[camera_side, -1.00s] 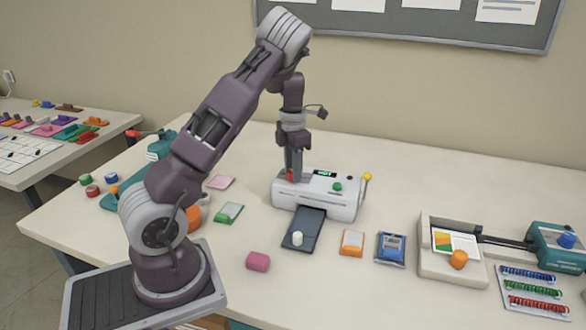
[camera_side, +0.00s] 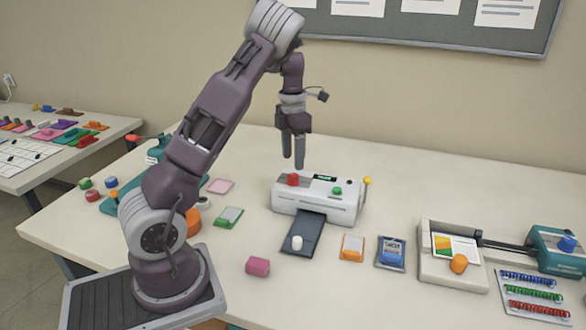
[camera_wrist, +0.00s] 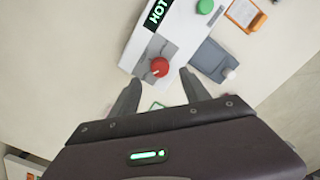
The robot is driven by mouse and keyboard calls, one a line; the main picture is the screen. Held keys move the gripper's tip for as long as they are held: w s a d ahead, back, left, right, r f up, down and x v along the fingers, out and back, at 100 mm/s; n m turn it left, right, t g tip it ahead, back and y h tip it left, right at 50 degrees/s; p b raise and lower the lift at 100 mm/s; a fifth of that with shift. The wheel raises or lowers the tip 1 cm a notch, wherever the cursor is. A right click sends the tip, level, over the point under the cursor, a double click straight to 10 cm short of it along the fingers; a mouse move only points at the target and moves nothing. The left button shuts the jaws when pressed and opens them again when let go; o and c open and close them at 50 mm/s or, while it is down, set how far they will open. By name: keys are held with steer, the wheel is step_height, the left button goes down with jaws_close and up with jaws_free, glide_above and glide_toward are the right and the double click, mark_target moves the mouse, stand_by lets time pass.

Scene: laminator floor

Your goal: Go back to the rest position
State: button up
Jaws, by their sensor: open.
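My gripper (camera_side: 293,164) is open and empty, above the left end of the white laminator (camera_side: 318,200). The laminator's red knob (camera_side: 293,180) lies just below the fingertips, apart from them. The laminator also has a green button (camera_side: 337,191), a yellow-tipped lever (camera_side: 367,181) and a lit green display. In the wrist view the two fingers (camera_wrist: 158,92) are spread, with the red knob (camera_wrist: 160,67) beyond them and the display reading HOT (camera_wrist: 157,14).
A dark tray (camera_side: 304,238) with a white knob extends from the laminator's front. A pink block (camera_side: 258,266), a green card piece (camera_side: 229,217), an orange-framed piece (camera_side: 352,247) and a blue packet (camera_side: 391,253) lie around it. A paper trimmer (camera_side: 450,277) stands right. The air above is clear.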

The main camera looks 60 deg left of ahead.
steer(key=shift+r, duration=0.65)
steer(key=shift+d+r, duration=0.1)
steer(key=shift+d, duration=0.05)
steer(key=s+d+r+m+t+h, duration=0.1)
steer(key=s+d+r+m, duration=0.2)
steer(key=d+r+m, duration=0.5)
steer(key=s+d+r+m+t+h, duration=0.15)
steer(key=s+d+r+m, duration=0.25)
steer(key=d+m, duration=0.75)
steer(key=s+d+m+t+y, duration=0.2)
steer(key=s+d+m+t, duration=0.1)
steer(key=s+d+m, duration=0.7)
steer(key=s+m, duration=0.4)
steer(key=m, duration=0.2)
steer(key=shift+r+m, duration=0.15)
steer(key=shift+m, duration=0.2)
steer(key=shift+y, duration=0.25)
